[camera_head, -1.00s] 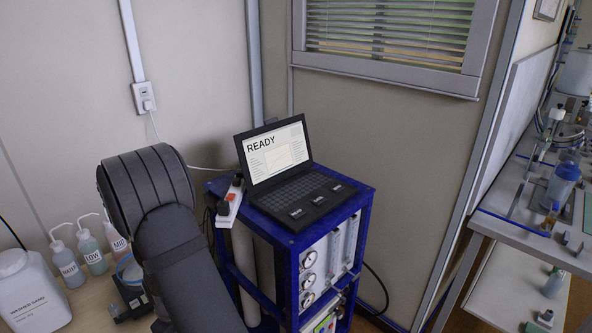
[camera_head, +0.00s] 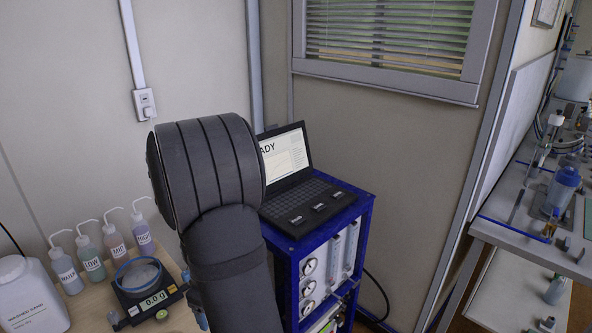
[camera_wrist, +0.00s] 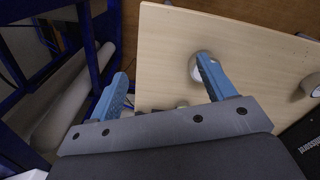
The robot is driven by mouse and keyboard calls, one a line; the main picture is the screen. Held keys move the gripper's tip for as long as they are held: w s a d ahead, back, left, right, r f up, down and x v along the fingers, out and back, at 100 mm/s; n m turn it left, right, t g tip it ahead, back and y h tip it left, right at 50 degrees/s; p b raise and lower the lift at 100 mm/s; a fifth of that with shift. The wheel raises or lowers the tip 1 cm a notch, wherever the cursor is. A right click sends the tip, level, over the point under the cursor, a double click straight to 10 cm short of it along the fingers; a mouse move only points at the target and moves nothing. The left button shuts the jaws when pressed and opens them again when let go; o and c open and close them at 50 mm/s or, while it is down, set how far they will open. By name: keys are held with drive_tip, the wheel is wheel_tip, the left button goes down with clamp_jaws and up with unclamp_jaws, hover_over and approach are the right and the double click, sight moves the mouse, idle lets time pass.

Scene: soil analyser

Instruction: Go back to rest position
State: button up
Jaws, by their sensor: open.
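My gripper (camera_wrist: 164,88) shows in the wrist view with its two blue fingers spread wide apart and nothing between them. It hangs over the edge of a light wooden surface (camera_wrist: 168,50).
The blue-framed analyser cart (camera_head: 285,240) stands right of my arm. On the bench at left are several wash bottles (camera_head: 92,262), a scale (camera_head: 148,302) reading 0.0 with a blue-rimmed dish (camera_head: 137,274), and a white jug (camera_head: 30,297). Another bench (camera_head: 515,232) is far right.

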drive_tip(key=w+a+r+n, duration=0.2)
drive_tip(key=w+a, duration=0.7)
drive_tip(key=w+a+r+n, duration=0.2)
drive_tip(key=w+a+r, duration=0.1)
drive_tip(key=w+a, duration=0.6)
drive_tip(key=shift+w, duration=0.25)
drive_tip(key=shift+a+r, duration=0.1)
drive_tip(key=s+d+f+m, duration=0.2)
drive_tip(key=s+d+f, duration=0.1)
drive_tip(key=s+d, duration=0.7)
drive_tip(key=shift+s+d+f+m, duration=0.15)
drive_tip(key=shift+d+m, duration=0.15)
drive_tip(key=shift+d, duration=0.45)
